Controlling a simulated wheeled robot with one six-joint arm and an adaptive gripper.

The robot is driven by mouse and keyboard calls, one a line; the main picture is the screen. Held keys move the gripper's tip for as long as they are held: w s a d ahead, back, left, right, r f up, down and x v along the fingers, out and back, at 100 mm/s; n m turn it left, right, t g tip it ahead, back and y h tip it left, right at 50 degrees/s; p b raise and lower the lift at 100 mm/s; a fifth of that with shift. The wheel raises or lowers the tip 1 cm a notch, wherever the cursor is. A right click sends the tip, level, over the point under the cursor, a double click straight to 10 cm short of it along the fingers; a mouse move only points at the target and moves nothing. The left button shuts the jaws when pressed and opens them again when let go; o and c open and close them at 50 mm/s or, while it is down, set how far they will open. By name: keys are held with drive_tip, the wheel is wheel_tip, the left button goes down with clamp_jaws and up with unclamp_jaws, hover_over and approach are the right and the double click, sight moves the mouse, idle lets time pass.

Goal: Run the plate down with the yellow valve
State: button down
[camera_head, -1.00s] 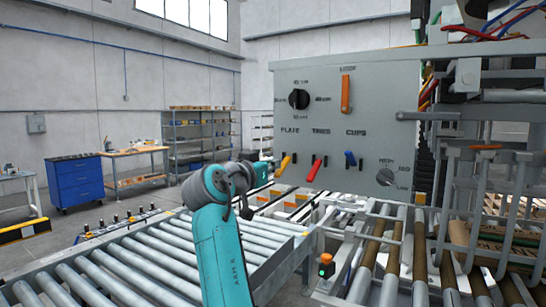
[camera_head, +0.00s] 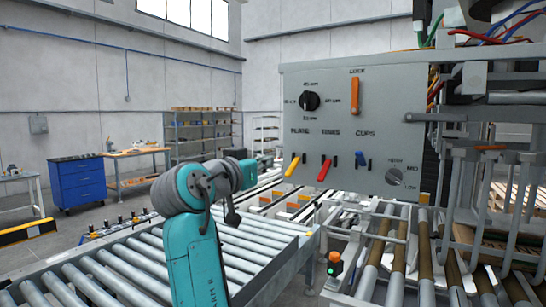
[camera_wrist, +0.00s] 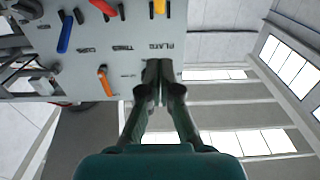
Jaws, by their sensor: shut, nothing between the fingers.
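The yellow valve (camera_head: 292,168) is a small lever under the PLATE label on the grey control panel (camera_head: 330,115), leaning down to the left. In the wrist view, which shows the panel upside down, the yellow valve (camera_wrist: 159,7) is at the top edge. My gripper (camera_wrist: 164,66) is shut and empty, its fingertips overlapping the panel's edge near the PLATE label and apart from the yellow valve in the picture. In the head view my arm hides the gripper's fingers. I cannot make out the plate itself.
A red lever (camera_head: 324,170) and a blue lever (camera_head: 361,159) sit right of the yellow one. An orange LOCK lever (camera_head: 355,96) and two black and grey dials are on the panel. A roller conveyor (camera_head: 130,265) runs below; a caged machine (camera_head: 480,200) stands right.

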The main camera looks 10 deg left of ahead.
drive_tip(key=shift+s+a+f, duration=0.15)
drive_tip(key=shift+s+a, duration=0.05)
drive_tip(key=shift+s, duration=0.3)
drive_tip(key=shift+s+a+f, duration=0.15)
drive_tip(key=shift+s, duration=0.35)
